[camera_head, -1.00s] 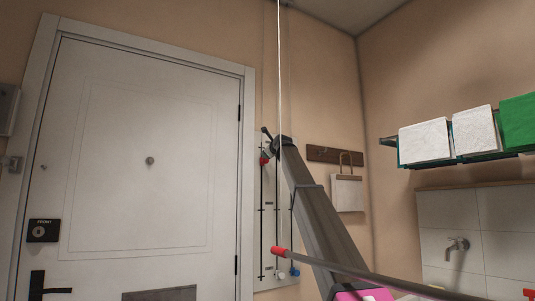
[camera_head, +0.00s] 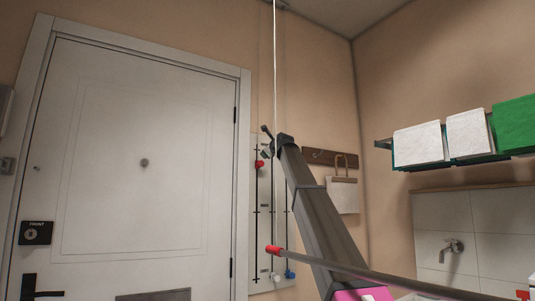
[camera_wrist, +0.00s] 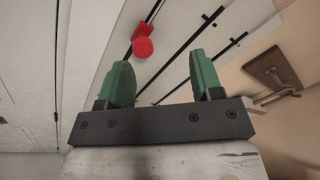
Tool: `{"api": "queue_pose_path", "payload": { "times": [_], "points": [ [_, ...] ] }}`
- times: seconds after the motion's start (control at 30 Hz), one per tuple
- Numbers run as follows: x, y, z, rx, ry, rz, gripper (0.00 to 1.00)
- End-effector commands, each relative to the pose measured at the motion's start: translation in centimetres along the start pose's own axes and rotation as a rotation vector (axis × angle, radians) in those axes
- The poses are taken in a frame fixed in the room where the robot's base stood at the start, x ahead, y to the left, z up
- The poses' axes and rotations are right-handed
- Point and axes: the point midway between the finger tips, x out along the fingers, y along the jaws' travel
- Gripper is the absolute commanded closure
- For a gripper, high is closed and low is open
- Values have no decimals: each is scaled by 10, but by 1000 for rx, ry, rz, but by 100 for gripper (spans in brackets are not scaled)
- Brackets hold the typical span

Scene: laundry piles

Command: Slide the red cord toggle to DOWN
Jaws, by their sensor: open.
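The red cord toggle (camera_head: 259,164) sits high on the left dark track of a pale wall panel (camera_head: 254,225) beside the door. It also shows in the wrist view (camera_wrist: 142,45) as a round red knob. My gripper (camera_head: 267,142) is just above and right of it in the head view. In the wrist view my gripper (camera_wrist: 160,72) has its green fingers spread apart and empty. The toggle appears beyond the fingertips, nearer the left finger. The panel's labels are too small to read.
A pale cord (camera_head: 275,80) hangs from above. A red-tipped rod (camera_head: 350,270) crosses the foreground. The white door (camera_head: 145,120) is left; a hook rack (camera_head: 330,158) is right of the panel.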

Motion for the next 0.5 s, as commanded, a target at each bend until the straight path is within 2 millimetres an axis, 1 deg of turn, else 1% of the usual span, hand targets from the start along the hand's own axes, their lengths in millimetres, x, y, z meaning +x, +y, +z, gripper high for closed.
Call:
{"api": "queue_pose_path", "payload": {
  "times": [0.03, 0.2, 0.5],
  "points": [
    [-6, 1, 1, 0, -1, 0, 40],
    [-15, 2, 1, 0, -1, 1, 40],
    [-17, 1, 1, 0, -1, 1, 40]
  ]
}}
